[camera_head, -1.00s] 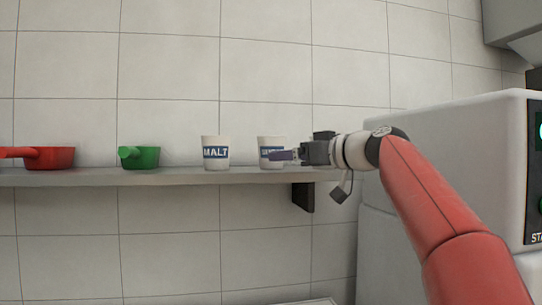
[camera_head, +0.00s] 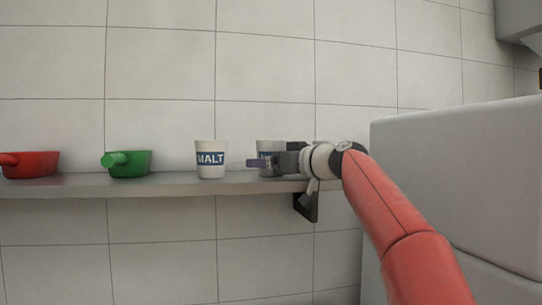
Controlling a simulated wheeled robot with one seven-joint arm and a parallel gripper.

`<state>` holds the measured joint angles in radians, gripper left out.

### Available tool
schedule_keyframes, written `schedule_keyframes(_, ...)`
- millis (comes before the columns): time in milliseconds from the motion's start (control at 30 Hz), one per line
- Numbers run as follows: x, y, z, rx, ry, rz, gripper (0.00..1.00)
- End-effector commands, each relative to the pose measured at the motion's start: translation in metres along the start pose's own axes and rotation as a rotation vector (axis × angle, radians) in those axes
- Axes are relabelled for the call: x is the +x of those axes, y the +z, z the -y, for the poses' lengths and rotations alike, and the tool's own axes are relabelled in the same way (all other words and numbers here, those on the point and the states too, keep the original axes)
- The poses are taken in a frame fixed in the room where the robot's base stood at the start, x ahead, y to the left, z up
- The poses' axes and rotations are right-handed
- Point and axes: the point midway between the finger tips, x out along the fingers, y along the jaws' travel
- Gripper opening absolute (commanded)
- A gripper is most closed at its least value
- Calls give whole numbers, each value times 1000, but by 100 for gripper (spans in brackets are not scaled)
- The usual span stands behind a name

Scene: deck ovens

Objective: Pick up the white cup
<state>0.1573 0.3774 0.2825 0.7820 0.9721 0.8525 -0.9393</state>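Two white cups stand upright on the grey wall shelf (camera_head: 160,190). The left white cup (camera_head: 211,171) has a blue band reading MALT and is fully in view. The right white cup (camera_head: 268,146) also has a blue band, but my gripper hides most of it and its lettering. My gripper (camera_head: 257,163) reaches in from the right, its fingers pointing left, in front of the right cup. The fingers overlap in this side view, so I cannot tell whether they are apart or touch the cup.
A green scoop (camera_head: 134,165) and a red scoop (camera_head: 38,166) lie on the shelf to the left. A large white machine (camera_head: 450,180) stands at the right, beside my arm. A dark bracket (camera_head: 312,208) supports the shelf's right end. The shelf between the green scoop and MALT cup is clear.

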Motion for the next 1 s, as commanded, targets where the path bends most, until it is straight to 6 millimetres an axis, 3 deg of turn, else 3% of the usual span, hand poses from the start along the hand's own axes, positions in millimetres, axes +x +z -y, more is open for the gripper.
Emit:
schedule_keyframes(267, 4, 0, 0, -1, 1, -1, 87)
schedule_keyframes(633, 3, 0, 0, -1, 1, -1, 39)
schedule_keyframes(1000, 3, -2, 0, -2, 0, -2, 38)
